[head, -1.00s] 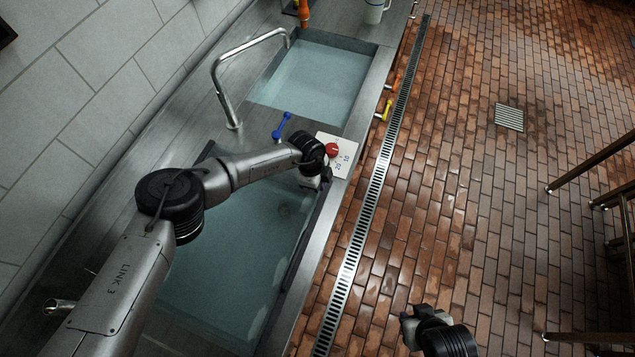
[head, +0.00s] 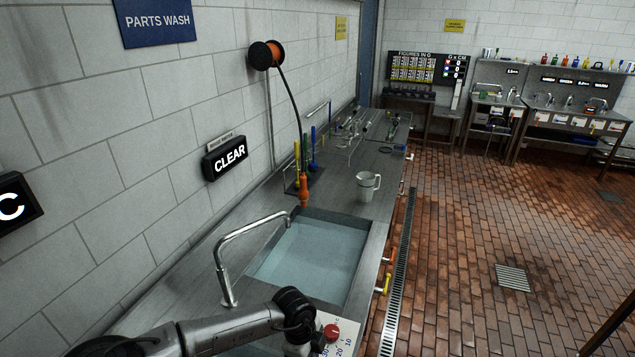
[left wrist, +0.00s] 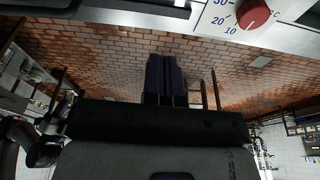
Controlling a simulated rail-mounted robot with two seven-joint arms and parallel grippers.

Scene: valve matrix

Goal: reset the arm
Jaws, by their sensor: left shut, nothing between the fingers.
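My left arm comes in along the bottom of the head view, over the near end of the sink counter. Its wrist is beside a white panel with a red knob (head: 331,332) and printed numbers. My left gripper (left wrist: 166,78) shows in the left wrist view with its dark fingers together, empty, above the brick floor. The red knob is also in the left wrist view (left wrist: 253,13), at the top right, apart from the fingers. In the head view the left fingers are not clearly visible. My right gripper is not in the head view.
A sink basin (head: 311,251) with a curved tap (head: 222,262) lies in the counter. A white jug (head: 367,186) and an orange-handled tool (head: 304,190) stand beyond it. A tiled wall bounds the left. The brick floor at right is open, with a drain grate (head: 513,278).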

